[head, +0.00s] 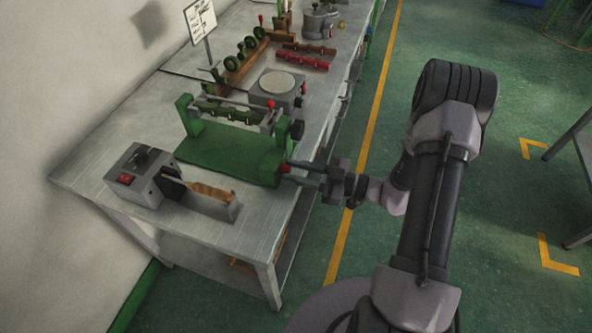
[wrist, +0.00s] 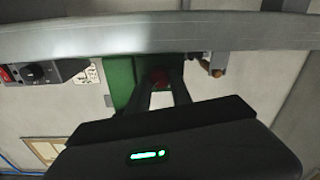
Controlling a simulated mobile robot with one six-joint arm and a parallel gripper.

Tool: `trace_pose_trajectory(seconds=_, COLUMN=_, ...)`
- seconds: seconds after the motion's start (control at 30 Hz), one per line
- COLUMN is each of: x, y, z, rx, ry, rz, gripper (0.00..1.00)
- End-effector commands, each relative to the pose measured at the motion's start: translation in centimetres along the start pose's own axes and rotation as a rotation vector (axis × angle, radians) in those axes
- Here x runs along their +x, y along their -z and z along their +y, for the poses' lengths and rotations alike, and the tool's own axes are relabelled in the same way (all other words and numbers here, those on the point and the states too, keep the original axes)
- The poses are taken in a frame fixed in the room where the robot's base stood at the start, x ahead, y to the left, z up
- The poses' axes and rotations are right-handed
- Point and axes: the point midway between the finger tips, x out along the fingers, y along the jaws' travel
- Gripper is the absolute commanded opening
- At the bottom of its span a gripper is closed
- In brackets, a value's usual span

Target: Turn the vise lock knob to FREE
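The green vise (head: 225,150) stands on the bench with a dark green mould between its uprights. A red knob (head: 285,168) sits low on its right-hand side, facing my arm; I take it as the lock knob. My gripper (head: 293,171) reaches in level from the right, its two fingers on either side of the red knob. In the wrist view the red knob (wrist: 159,77) shows between the fingertips (wrist: 161,80). The fingers are apart, but whether they press on the knob is unclear. No FREE marking is readable.
A black knob (head: 297,130) sits above the red one on the vise. A grey control box (head: 142,172) with a red switch stands at left, beside a wooden-handled tool (head: 211,191). A round-topped grey device (head: 278,88) stands behind.

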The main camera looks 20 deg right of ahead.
Motion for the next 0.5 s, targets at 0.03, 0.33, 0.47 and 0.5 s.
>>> trace_pose_trajectory(seconds=0.03, x=-0.01, y=-0.01, z=-0.02, rx=0.0, ry=0.0, rz=0.0, gripper=0.0)
trace_pose_trajectory(seconds=0.33, x=-0.02, y=0.09, z=-0.03, rx=-0.037, ry=0.001, rz=-0.002, gripper=0.0)
trace_pose_trajectory(seconds=0.47, x=-0.02, y=0.22, z=-0.03, rx=-0.103, ry=0.002, rz=-0.005, gripper=0.0)
trace_pose_trajectory(seconds=0.5, x=-0.02, y=0.25, z=-0.04, rx=-0.13, ry=0.002, rz=-0.006, gripper=0.0)
